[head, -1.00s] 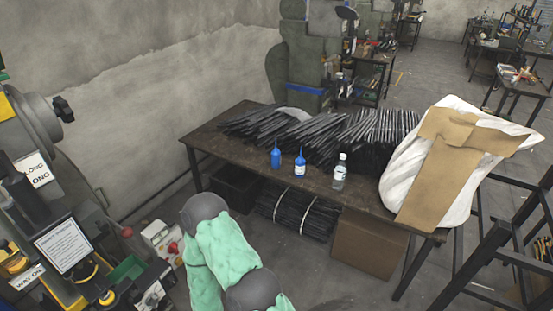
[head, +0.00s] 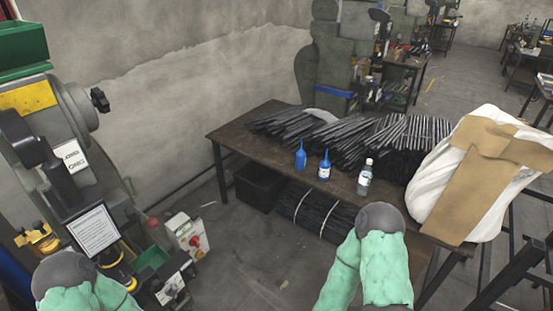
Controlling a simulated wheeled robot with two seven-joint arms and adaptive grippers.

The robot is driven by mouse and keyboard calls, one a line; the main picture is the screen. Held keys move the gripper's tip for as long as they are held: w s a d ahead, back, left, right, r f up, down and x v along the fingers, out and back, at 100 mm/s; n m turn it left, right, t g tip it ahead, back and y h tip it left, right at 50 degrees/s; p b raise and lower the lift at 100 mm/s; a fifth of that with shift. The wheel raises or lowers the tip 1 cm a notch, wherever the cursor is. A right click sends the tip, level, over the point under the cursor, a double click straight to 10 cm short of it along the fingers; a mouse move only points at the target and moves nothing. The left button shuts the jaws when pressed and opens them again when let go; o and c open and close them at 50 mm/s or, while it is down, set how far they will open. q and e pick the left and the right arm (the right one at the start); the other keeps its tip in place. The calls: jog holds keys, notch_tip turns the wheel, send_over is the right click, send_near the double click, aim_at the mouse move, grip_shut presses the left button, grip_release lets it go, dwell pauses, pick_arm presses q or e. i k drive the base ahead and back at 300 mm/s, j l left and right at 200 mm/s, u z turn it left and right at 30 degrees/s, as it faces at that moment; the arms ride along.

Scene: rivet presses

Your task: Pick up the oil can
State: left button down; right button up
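Two small blue containers with thin spouts stand upright on the dark table (head: 232,135), near its front edge. The left blue container (head: 300,160) is plain. The right blue container (head: 324,171) has a white label. I cannot tell which one is the oil can. Nothing touches either of them. My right arm, in a green cover, rises at the bottom centre, in front of the table. Part of my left arm shows at the bottom left. Neither gripper shows in the head view.
A clear bottle (head: 365,178) stands right of the blue containers. Bundles of black rods (head: 400,135) lie behind them. A white sack with brown cardboard (head: 480,185) is at the table's right. A grey press (head: 75,150) stands at left.

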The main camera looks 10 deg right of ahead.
aim_at(301, 154)
jog(key=z, duration=0.65)
jog(key=i+l+z, duration=0.15)
jog(key=i+l, duration=0.25)
jog(key=i+l+z, duration=0.2)
jog(key=i, duration=0.45)
jog(key=i+j+z, duration=0.7)
jog(key=i+j, duration=0.25)
jog(key=j+z, duration=0.25)
jog(key=j, duration=0.85)
jog(key=k+j+z, duration=0.2)
jog(key=j, duration=0.9)
jog(key=i, duration=0.15)
